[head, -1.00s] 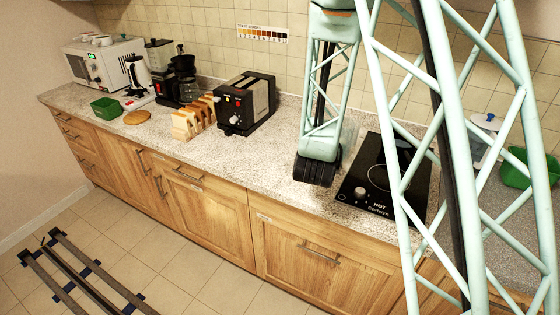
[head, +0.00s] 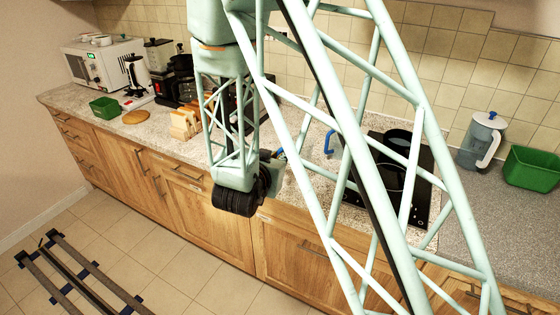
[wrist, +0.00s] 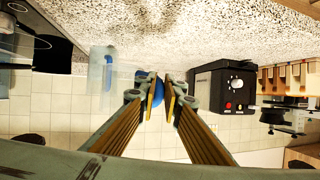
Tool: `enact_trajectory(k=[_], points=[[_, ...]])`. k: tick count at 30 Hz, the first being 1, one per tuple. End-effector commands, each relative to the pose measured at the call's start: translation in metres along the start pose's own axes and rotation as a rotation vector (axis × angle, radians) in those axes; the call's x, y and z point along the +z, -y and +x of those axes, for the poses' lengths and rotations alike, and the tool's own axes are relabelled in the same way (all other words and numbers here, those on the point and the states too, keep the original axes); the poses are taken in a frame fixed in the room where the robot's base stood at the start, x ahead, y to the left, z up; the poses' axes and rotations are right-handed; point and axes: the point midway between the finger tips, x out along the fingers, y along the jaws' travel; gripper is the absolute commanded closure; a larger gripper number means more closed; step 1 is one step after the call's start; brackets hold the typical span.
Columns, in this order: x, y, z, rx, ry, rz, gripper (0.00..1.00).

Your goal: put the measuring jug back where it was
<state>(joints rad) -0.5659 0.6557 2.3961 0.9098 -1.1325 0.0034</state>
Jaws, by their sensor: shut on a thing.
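My gripper (wrist: 161,100) is shut on a blue part, seen between the fingertips in the wrist view. I take it to be the handle of the measuring jug (wrist: 157,92); its clear body is hard to make out. In the head view a little blue and something translucent show just past my gripper, above the counter's front part. A second clear vessel with a blue handle (head: 331,144) stands on the counter left of the hob, partly behind my arm. It also shows in the wrist view (wrist: 98,75).
The black hob (head: 420,205) with a dark pan (head: 398,138) lies right of the clear vessel. The toaster (wrist: 222,85) and toast rack (head: 184,123) are to the left. A blue-lidded pitcher (head: 481,145) and green tub (head: 532,168) stand far right.

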Motion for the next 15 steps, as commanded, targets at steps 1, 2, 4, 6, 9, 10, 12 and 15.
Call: enact_trajectory(k=[1,2,4,6,9,10,12,15], points=[[0.007,0.008,-0.005,-0.003,0.000,-0.002,1.00],[0.010,0.012,-0.008,-0.002,0.000,-0.001,1.00],[0.018,0.020,-0.015,-0.001,0.000,-0.001,1.00],[0.025,0.028,-0.022,-0.001,-0.001,-0.001,1.00],[0.036,0.039,-0.032,0.001,-0.001,-0.001,1.00],[0.039,0.043,-0.035,0.002,-0.001,-0.001,1.00],[0.047,0.050,-0.042,0.003,-0.001,-0.001,1.00],[0.057,0.059,-0.052,0.005,-0.001,-0.001,1.00]])
